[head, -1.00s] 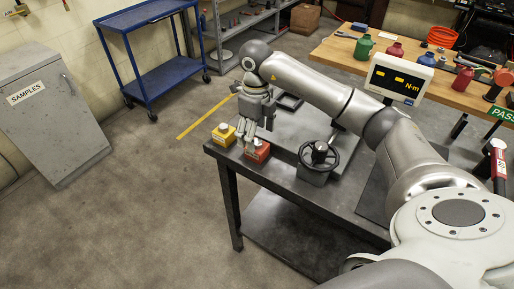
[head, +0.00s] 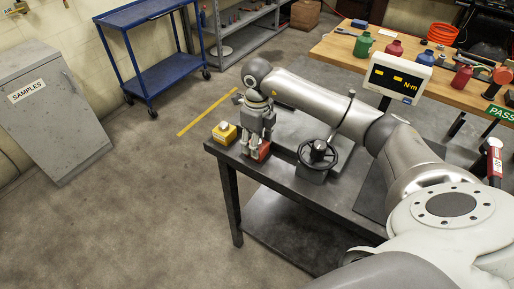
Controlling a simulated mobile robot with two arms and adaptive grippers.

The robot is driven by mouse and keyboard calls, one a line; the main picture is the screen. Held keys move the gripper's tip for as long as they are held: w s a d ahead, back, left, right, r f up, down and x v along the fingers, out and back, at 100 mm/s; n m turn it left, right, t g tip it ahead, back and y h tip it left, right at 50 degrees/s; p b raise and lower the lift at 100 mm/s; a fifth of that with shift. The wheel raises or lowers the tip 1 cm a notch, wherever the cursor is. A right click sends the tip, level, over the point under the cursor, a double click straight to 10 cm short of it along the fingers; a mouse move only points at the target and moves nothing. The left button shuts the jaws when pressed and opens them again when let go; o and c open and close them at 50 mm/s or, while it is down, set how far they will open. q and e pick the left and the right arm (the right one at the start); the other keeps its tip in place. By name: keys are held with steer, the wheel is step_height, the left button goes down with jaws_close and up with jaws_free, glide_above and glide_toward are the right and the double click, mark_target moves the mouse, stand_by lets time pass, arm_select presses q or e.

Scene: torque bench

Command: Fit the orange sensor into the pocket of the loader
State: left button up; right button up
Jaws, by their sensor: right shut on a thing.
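The orange sensor (head: 264,150) is a small orange-red block near the left front edge of the dark metal bench. My right gripper (head: 255,153) points down and is shut on it, its fingers hiding part of the block. Whether the sensor touches the bench top cannot be told. A grey unit with a black handwheel (head: 318,152) stands just right of it and looks like part of the loader. The pocket cannot be made out; my right arm covers part of the bench behind. My left gripper is not in view.
A yellow block with a pale top (head: 224,133) sits close left of my right gripper, at the bench corner. A torque display (head: 398,79) stands behind my arm. The dark bench (head: 345,195) has bare room in front of the handwheel.

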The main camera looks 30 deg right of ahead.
jaws_close()
steer(key=shift+w, duration=0.1)
steer(key=shift+r, duration=0.1)
